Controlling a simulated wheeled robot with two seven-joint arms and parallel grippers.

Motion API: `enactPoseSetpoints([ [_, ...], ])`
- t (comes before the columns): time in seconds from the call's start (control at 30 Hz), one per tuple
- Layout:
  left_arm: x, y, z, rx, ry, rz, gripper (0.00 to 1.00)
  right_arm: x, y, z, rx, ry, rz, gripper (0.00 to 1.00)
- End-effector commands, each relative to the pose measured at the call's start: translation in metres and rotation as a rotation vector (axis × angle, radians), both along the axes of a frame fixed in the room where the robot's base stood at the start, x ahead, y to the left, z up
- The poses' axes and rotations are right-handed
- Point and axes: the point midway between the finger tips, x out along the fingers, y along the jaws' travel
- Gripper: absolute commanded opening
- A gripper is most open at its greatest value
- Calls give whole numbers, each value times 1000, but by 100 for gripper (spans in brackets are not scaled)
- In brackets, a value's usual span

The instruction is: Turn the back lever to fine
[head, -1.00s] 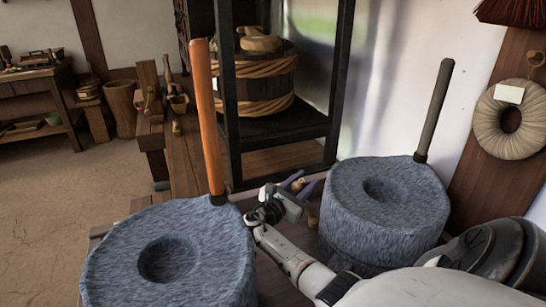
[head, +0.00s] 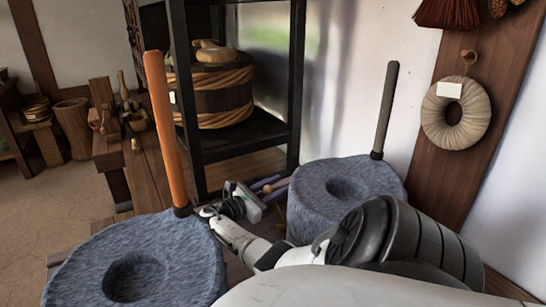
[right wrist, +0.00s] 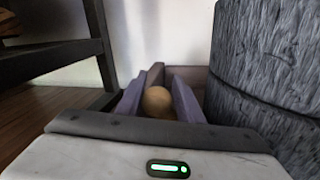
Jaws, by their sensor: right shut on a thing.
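My right gripper (head: 267,185) reaches low between two grey stone querns, beside the back quern (head: 309,206). In the right wrist view its purple fingers (right wrist: 157,95) are closed around a round tan wooden knob (right wrist: 157,103). The knob looks like the end of a lever; the rest of it is hidden, and I cannot read any fine or coarse marking. The front quern (head: 190,262) has an upright orange handle (head: 165,128); the back quern has an upright dark handle (head: 385,110). My left gripper is not in view.
A black metal frame (head: 187,90) stands just behind the gripper, with a rope-bound wooden tub (head: 222,100) on its shelf. In the wrist view the stone (right wrist: 270,70) rises close on the right. A rope ring (head: 440,125) hangs on a wall board at right.

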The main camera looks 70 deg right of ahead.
Motion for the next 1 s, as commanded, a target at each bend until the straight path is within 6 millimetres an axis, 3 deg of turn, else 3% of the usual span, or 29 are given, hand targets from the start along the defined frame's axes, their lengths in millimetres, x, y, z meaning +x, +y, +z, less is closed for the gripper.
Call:
enactPoseSetpoints([
  [0.13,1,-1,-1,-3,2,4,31,0,-1,0,0,-7,1,0],
  [0.17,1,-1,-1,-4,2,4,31,0,-1,0,-1,-7,2,36],
  [0.27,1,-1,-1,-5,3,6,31,1,-1,0,0,-4,1,51],
  [0.63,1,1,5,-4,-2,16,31,0,0,9,-2,-1,1,51],
  [1.0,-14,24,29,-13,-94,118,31,0,-1,79,-5,-3,2,51],
])
